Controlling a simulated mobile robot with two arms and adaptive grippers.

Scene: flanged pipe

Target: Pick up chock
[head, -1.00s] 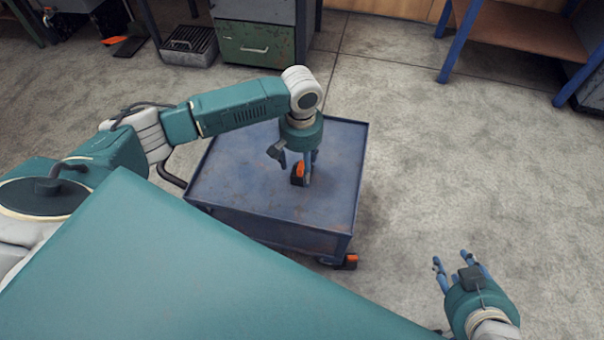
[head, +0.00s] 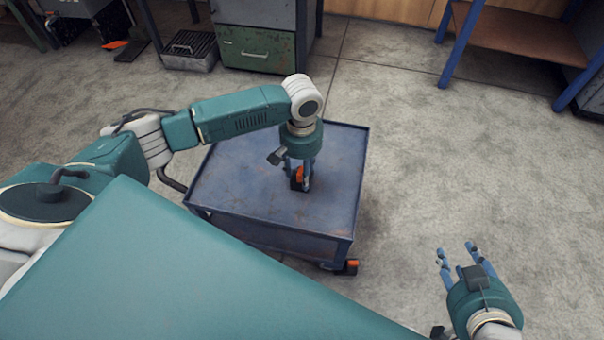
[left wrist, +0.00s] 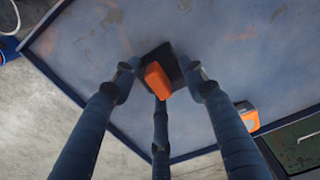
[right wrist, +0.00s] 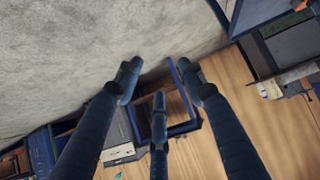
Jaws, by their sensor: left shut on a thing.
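The chock (head: 299,175), black with an orange part, sits on the blue cart top (head: 235,178). My left gripper (head: 301,183) points down from above with its fingers shut around the chock. In the left wrist view the chock (left wrist: 158,78) lies between the fingertips, its orange part facing the camera and its black body partly hidden by the fingers. The chock looks to be at the cart surface; I cannot tell whether there is a gap under it. My right gripper (head: 458,252) is open and empty, over the floor at the lower right.
A second orange and black piece (head: 350,267) is at the foot of the cart's near right corner. A cabinet with a green drawer (head: 257,50) and a blue-legged bench (head: 515,40) stand behind. Floor right of the cart is clear.

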